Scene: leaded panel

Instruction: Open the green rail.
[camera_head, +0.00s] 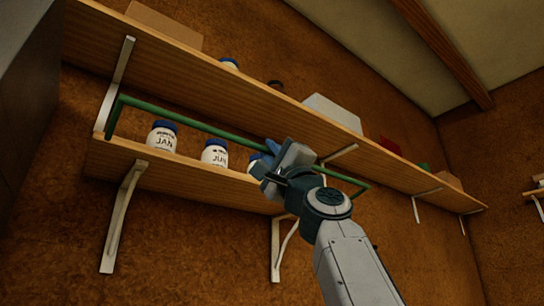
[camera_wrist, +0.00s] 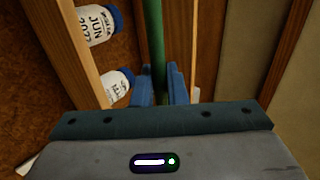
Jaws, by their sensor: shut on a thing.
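The green rail (camera_head: 190,122) is a thin bar running along the front of the lower shelf (camera_head: 187,172), in front of the jars. Its left end bends down by the shelf's left end, and its right end (camera_head: 352,181) shows past my gripper. My gripper (camera_head: 272,160) is shut on the rail right of its middle. In the wrist view, the rail (camera_wrist: 156,40) runs down between the blue fingers (camera_wrist: 160,85). The gripper hides part of the rail and part of the jar behind it.
White jars with blue lids stand on the lower shelf: one marked JAN (camera_head: 162,137), one marked JUN (camera_head: 214,153), and a third (camera_head: 254,164) partly hidden. The long upper shelf (camera_head: 215,78) runs closely above, carrying boxes and jars. White brackets (camera_head: 122,215) hang below the lower shelf.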

